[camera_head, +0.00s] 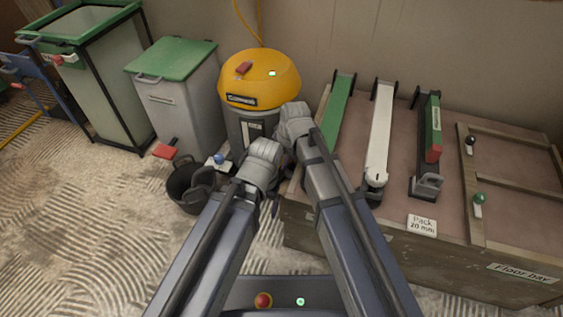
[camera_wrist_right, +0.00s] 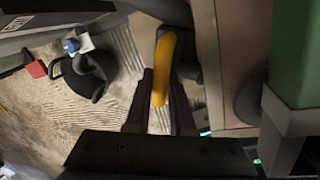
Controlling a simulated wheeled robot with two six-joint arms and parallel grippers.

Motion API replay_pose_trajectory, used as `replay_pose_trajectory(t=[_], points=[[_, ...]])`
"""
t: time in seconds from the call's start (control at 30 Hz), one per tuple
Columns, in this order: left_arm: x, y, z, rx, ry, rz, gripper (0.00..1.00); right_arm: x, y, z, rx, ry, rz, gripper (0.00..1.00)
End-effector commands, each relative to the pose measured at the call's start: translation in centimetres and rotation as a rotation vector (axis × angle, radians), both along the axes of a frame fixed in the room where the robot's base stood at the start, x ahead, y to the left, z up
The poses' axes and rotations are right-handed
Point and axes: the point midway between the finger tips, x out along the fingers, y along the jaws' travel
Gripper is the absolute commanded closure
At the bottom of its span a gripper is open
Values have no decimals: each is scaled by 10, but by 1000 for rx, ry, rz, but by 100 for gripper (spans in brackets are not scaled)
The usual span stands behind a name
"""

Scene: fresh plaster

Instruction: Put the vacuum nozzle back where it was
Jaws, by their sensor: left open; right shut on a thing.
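The vacuum (camera_head: 260,88), a grey canister with a yellow lid, stands against the wall left of the bench; the arms partly cover its base. My right gripper (camera_head: 297,122) is in front of its right side, by the bench's left end; its fingertips are hidden there. In the right wrist view my right gripper (camera_wrist_right: 161,98) is shut on a slim yellow piece (camera_wrist_right: 163,60). I cannot tell whether this is the vacuum nozzle; no other nozzle is clearly seen. My left gripper (camera_head: 262,168) is lower, between the black bucket and the bench, open, its fingers mostly hidden.
A black bucket (camera_head: 185,188) stands on the ridged floor, left of my left gripper. Green-lidded bins (camera_head: 180,95) stand behind it. The bench (camera_head: 400,250) at right holds a green bar (camera_head: 338,108), a white bar (camera_head: 380,125) and a dark tool (camera_head: 428,150).

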Motion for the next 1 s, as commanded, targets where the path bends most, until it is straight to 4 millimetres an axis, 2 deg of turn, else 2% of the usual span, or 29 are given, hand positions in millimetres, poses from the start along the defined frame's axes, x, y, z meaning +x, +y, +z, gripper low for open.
replay_pose_trajectory(t=[0.1, 0.13, 0.37, 0.77, 1.0], points=[[0, 0, -5, 0, 0, 0, 15, 0, 0, -5, 0, 0, 0, 100], [0, 0, -3, 0, 0, 0, 15, 0, 0, -3, 0, 0, 0, 75], [0, 0, -3, 0, 0, 0, 15, 0, 0, -3, 0, 0, 0, 49], [0, 0, 1, 0, 0, 0, 15, 0, 0, 1, 0, 0, 0, 48], [0, 0, 22, 0, 1, 0, 15, -3, -3, 22, 0, 0, 0, 48]])
